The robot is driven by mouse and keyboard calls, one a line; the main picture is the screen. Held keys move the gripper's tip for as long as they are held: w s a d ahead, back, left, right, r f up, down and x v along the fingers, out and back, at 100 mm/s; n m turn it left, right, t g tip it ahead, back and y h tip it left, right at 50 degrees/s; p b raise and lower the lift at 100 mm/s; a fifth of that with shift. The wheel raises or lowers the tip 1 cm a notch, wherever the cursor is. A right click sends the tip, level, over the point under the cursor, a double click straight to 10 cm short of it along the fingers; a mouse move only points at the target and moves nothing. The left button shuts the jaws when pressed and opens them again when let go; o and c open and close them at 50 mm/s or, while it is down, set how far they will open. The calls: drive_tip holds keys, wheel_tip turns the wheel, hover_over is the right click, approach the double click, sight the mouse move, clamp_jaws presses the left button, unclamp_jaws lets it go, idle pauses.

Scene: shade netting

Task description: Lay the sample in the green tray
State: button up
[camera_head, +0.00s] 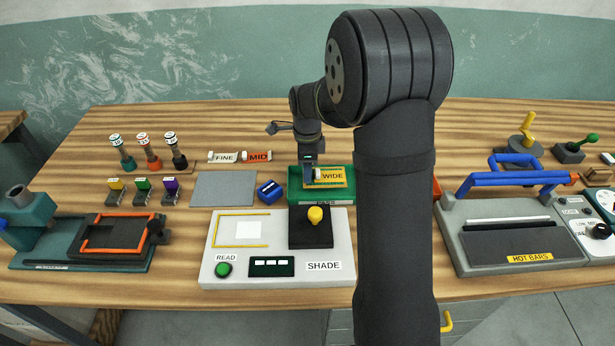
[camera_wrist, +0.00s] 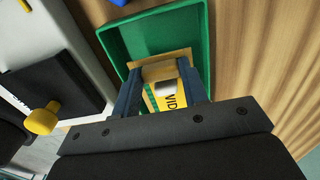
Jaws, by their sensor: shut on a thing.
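The sample, a flat tan-edged piece with a yellow WIDE label (camera_head: 332,176), is between the fingers of my gripper (camera_head: 311,172). In the wrist view the sample (camera_wrist: 166,73) lies between the two dark fingers of my gripper (camera_wrist: 161,88), which are shut on it. The green tray (camera_head: 322,199) is below it, behind the shade reader; the tray's wall (camera_wrist: 118,50) also shows in the wrist view. My arm hides the tray's right end in the head view.
The shade reader (camera_head: 224,246) with its yellow-knobbed black block (camera_head: 311,238) stands just in front of the tray. A blue block (camera_head: 269,190) and a grey plate (camera_head: 224,189) are to the left. FINE (camera_head: 225,157) and MID (camera_head: 259,156) pieces lie behind. The hot-bar machine (camera_head: 520,240) stands right.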

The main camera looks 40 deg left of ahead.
drive_tip(key=shift+f, duration=1.9)
drive_tip(key=shift+f, duration=0.1)
drive_tip(key=o, duration=1)
drive_tip(key=shift+c, duration=0.2)
wheel_tip(320, 180, up, 12)
drive_tip(key=shift+r, duration=0.15)
drive_tip(key=shift+f, duration=4.15)
drive_tip(key=shift+f, duration=0.1)
